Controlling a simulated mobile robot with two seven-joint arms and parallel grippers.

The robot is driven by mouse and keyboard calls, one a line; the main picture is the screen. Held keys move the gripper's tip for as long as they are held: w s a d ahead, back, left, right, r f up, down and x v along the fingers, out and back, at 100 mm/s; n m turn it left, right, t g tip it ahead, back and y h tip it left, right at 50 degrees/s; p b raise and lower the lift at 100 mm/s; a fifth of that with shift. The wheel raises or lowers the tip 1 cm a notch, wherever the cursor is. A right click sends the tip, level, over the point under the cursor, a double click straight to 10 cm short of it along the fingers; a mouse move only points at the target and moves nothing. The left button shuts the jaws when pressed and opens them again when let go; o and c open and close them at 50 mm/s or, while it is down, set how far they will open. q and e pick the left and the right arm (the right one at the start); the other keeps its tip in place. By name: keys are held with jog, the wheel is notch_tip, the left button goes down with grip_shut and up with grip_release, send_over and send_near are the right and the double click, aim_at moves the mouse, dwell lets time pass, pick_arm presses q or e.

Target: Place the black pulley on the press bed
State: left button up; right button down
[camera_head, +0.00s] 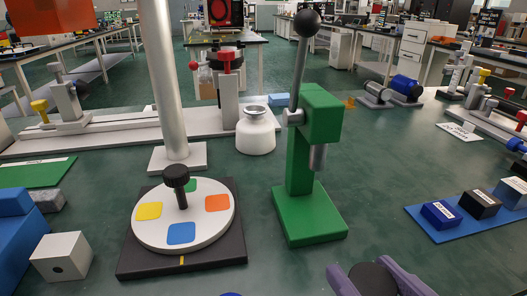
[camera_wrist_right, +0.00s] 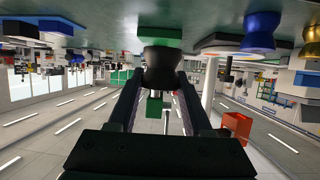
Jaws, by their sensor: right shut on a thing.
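The black pulley (camera_head: 374,279) is a dark round piece at the bottom edge of the head view. My right gripper (camera_head: 369,272) has its purple fingers on both sides of it and is shut on it. In the right wrist view the dark pulley (camera_wrist_right: 163,68) sits between the fingertips. The green press has a flat square bed (camera_head: 312,225) at its foot, with a grey ram above it and a lever with a black ball. The bed is bare. The gripper and pulley are on the near side of the bed, apart from it in the head view. My left gripper is not in view.
A white turntable (camera_head: 190,225) with coloured squares and a black knob stands left of the press. A white jar (camera_head: 256,133) is behind. A blue mat (camera_head: 452,231) with labelled blocks lies right. Bare green table separates press and mat.

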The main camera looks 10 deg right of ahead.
jog(key=w, duration=1.6)
jog(key=shift+d, duration=0.25)
jog(key=shift+w+f+b, duration=0.15)
jog(key=shift+f+b, duration=0.3)
jog(key=shift+f, duration=0.4)
jog(key=shift+w+f+b, duration=0.1)
jog(key=shift+f+b, duration=0.35)
jog(key=shift+f, duration=0.4)
jog(key=shift+f, duration=0.2)
jog(key=shift+c, duration=1.6)
grip_release()
jog(key=shift+r, duration=0.15)
